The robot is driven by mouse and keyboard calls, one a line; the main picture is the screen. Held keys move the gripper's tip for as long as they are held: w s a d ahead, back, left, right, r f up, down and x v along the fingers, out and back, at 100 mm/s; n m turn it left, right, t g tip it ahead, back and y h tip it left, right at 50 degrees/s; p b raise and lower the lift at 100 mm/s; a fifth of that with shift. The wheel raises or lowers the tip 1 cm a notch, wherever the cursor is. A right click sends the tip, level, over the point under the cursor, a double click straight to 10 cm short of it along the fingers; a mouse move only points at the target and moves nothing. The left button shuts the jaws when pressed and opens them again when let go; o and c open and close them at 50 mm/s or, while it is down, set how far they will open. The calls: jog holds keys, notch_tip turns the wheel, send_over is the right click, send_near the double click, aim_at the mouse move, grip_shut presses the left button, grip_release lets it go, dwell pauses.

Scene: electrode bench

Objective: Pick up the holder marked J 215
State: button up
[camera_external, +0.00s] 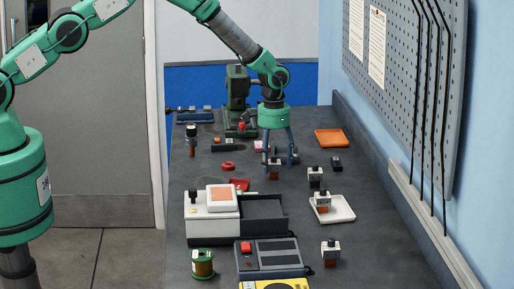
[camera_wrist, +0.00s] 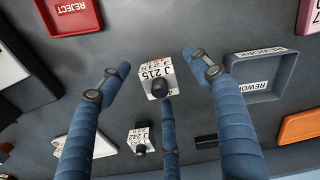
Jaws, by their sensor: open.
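The holder marked J 215 (camera_wrist: 155,72) is a small block with a white labelled face and a dark round knob, standing on the dark bench. In the wrist view it sits between the blue fingers of my gripper (camera_wrist: 158,66), with a visible gap to the left and right fingers. The third finger points up at it from below; I cannot tell if that one touches. In the external view my gripper (camera_external: 279,158) reaches down over the holder (camera_external: 274,172), whose brown lower part shows between the fingers. My gripper is open and empty.
A similar holder marked J 242 (camera_wrist: 139,140) stands nearby. Another holder sits on a white tray (camera_external: 343,214). The red REJECT tray (camera_wrist: 82,24), the grey REWORK tray (camera_wrist: 283,86) and an orange tray (camera_external: 331,138) lie around. A boxed device (camera_external: 212,228) stands nearer the camera.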

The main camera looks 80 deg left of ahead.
dwell(0.3)
grip_shut()
jog(key=shift+r, duration=0.15)
dwell(0.3)
jog(key=shift+r, duration=0.75)
notch_tip(320, 180, up, 2)
jog(key=s+d+b, duration=0.1)
jog(key=s+d, duration=0.1)
jog(key=s, duration=0.5)
jog(key=s+d+r, duration=0.1)
jog(key=s+d, duration=0.1)
jog(key=s, duration=0.6)
jog(key=shift+s+r+b, duration=0.15)
jog(key=shift+b, duration=0.2)
jog(key=shift+d, duration=0.1)
